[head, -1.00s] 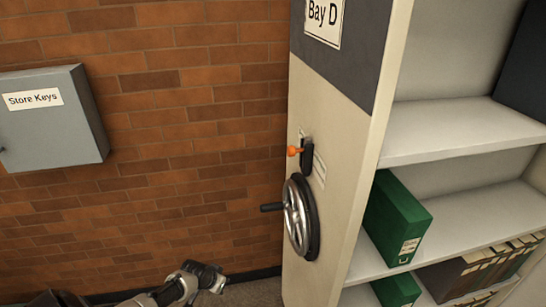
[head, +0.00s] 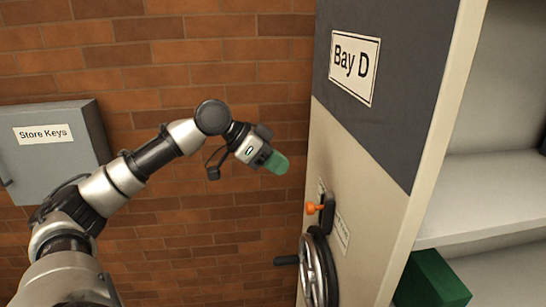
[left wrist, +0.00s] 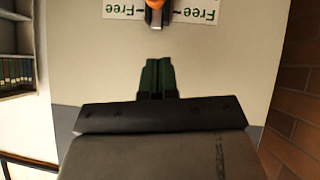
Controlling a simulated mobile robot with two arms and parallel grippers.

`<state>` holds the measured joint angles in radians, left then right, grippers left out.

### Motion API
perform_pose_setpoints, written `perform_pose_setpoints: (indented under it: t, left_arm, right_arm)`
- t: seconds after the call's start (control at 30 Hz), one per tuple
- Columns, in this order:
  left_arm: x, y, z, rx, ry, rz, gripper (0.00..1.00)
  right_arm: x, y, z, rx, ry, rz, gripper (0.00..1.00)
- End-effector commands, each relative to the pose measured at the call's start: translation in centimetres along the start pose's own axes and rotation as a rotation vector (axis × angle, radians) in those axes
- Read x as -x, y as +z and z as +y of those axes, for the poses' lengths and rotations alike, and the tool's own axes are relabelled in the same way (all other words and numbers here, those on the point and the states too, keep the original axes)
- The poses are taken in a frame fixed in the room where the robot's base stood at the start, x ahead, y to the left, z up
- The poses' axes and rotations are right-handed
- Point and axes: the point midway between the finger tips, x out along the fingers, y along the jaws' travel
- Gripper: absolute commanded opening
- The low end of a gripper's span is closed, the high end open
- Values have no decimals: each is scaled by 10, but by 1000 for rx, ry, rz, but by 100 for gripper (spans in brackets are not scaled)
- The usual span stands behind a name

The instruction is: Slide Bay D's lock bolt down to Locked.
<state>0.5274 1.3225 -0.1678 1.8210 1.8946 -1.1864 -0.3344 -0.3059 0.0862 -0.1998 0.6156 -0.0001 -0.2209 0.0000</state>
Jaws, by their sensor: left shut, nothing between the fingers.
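The lock bolt's orange knob (head: 312,208) sticks out from a dark slot plate (head: 328,215) on the end panel of the Bay D unit (head: 350,170), above a handwheel. In the left wrist view the knob (left wrist: 155,4) is cut by the top edge, level with labels reading "Free" (left wrist: 190,10), which appear upside down. My left gripper (head: 277,163) has green fingertips, is shut and empty, and is up and to the left of the knob in the head view, apart from it. Its fingertips also show in the left wrist view (left wrist: 158,65). My right gripper is out of view.
The handwheel (head: 316,270) has a dark handle jutting left below the bolt. A grey Store Keys box (head: 50,150) hangs on the brick wall at left. Shelves (head: 490,195) with a green box file (head: 432,280) are at right. Open space lies before the brick wall.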

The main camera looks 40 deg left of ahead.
Motion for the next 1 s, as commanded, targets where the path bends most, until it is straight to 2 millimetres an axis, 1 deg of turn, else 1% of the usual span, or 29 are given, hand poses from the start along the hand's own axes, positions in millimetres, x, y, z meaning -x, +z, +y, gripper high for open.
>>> perform_pose_setpoints:
  t: [0.03, 0.2, 0.27, 0.3, 0.4, 0.6, 1.0]
  left_arm:
    - [-8, -6, 2, -1, 6, 3, 0]
    - [-46, -5, 2, 0, 4, 4, 0]
    - [-58, -5, 2, 0, 3, 3, 0]
    - [-64, 0, 1, 2, 2, 0, 0]
    - [-74, 14, 1, 2, 0, -2, 0]
    - [-87, 26, 0, 1, -2, 0, 0]
    - [-90, 29, 0, 0, -3, 2, 0]
  right_arm:
    - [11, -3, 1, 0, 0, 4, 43]
    - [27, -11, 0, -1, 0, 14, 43]
    - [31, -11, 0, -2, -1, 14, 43]
    - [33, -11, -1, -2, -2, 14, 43]
    - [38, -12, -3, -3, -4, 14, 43]
    - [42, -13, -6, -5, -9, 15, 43]
    - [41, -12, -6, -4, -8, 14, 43]
